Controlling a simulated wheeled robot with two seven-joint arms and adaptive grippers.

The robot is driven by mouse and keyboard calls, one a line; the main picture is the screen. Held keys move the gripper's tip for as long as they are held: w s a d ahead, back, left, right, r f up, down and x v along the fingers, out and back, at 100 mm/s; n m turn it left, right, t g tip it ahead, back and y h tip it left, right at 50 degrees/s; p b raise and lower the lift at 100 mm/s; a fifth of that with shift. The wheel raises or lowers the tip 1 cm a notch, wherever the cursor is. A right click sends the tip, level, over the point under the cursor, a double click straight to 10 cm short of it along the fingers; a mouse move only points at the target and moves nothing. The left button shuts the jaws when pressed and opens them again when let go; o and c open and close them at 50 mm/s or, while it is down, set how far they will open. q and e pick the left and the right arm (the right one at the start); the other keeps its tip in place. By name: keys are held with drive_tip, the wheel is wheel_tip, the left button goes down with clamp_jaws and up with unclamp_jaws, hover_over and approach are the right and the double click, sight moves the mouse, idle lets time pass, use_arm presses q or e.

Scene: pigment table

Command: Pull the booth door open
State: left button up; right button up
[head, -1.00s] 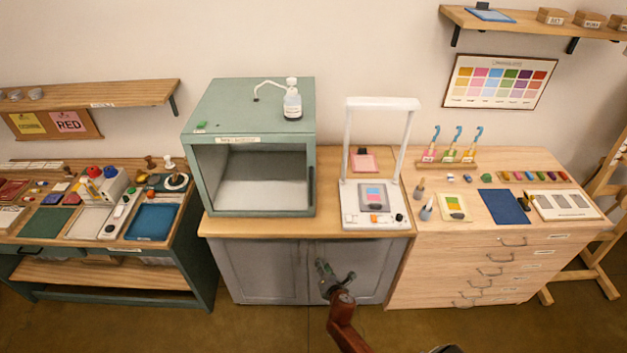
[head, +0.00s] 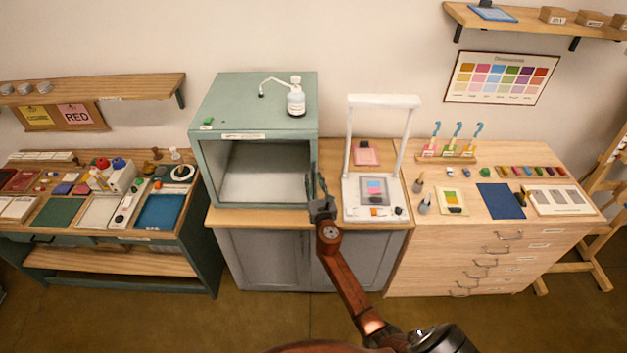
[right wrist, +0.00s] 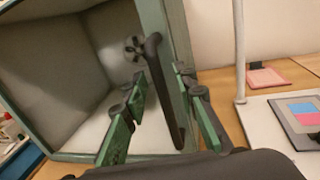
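The teal booth (head: 255,104) stands on the counter. Its front shows the grey interior, and I cannot make out a separate door panel, which may be clear. A dark vertical handle (right wrist: 163,95) shows at the booth's right front edge in the right wrist view. My right gripper (head: 318,184) is at that edge in the head view. In the right wrist view the right gripper (right wrist: 160,76) is open, with one green-padded finger on each side of the handle. Gaps show between handle and fingers. My left gripper is not in view.
A white framed stand (head: 372,213) is close to the right of my gripper. Grey cabinet doors (head: 262,262) are below the counter. The floor in front is clear.

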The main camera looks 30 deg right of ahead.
drive_tip(key=shift+w+d, duration=0.15)
drive_tip(key=shift+w, duration=0.25)
drive_tip(key=shift+c, duration=0.2)
clamp_jaws()
idle(0.3)
